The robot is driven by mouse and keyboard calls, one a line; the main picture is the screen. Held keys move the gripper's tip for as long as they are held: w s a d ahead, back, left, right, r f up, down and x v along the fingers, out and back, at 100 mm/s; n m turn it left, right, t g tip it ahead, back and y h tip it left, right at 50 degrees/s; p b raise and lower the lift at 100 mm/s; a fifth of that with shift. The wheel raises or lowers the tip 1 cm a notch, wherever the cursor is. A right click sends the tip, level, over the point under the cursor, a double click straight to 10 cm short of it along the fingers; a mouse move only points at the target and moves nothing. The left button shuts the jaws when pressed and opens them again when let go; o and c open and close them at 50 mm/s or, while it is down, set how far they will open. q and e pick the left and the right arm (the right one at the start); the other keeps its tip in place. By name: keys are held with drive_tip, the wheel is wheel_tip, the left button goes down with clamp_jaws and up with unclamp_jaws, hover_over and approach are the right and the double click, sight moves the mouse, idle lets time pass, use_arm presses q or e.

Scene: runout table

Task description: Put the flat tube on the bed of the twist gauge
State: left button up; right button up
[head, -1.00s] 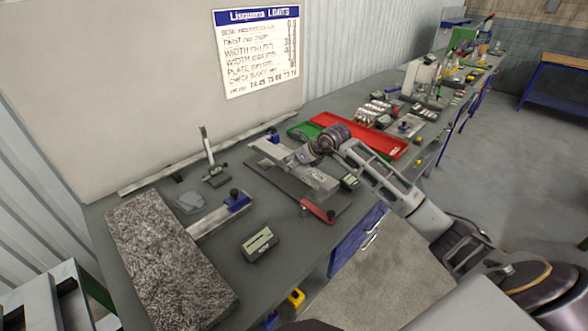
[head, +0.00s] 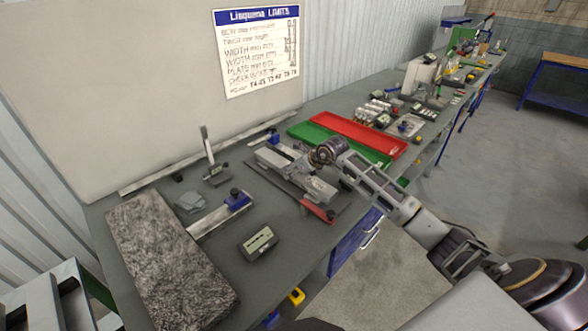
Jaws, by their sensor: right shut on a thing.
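The twist gauge (head: 264,172) lies on the bench as a long dark base, with a blue block at its far end and a red part at its near end. The flat tube (head: 273,158) is a light grey flat bar lying lengthwise along the gauge, low over or on its bed; I cannot tell whether it touches. My right gripper (head: 305,167) is over the middle of the gauge, shut on the flat tube. Its fingers are small and partly hidden by my wrist. My left gripper is out of view.
A green tray (head: 378,158) and a red tray (head: 365,136) lie behind my right wrist. A mottled grey slab (head: 165,260), a small display box (head: 259,243) and a stand with an upright (head: 210,160) are on the left.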

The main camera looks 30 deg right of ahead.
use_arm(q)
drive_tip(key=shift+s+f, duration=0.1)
use_arm(e)
drive_tip(key=o, duration=1)
drive_tip(key=shift+f, duration=0.1)
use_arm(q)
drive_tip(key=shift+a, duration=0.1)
use_arm(e)
drive_tip(key=o, duration=0.4)
drive_tip(key=shift+o, duration=0.2)
drive_tip(key=b+v, duration=0.1)
drive_tip(key=v, duration=0.9)
drive_tip(key=shift+s+d+r, duration=0.15)
drive_tip(key=shift+s+r, duration=0.3)
drive_tip(key=shift+r, duration=0.15)
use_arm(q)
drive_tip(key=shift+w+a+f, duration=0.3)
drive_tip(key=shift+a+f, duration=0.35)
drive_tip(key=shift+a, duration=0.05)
use_arm(e)
drive_tip(key=shift+s+r, duration=0.25)
drive_tip(key=shift+r, duration=0.05)
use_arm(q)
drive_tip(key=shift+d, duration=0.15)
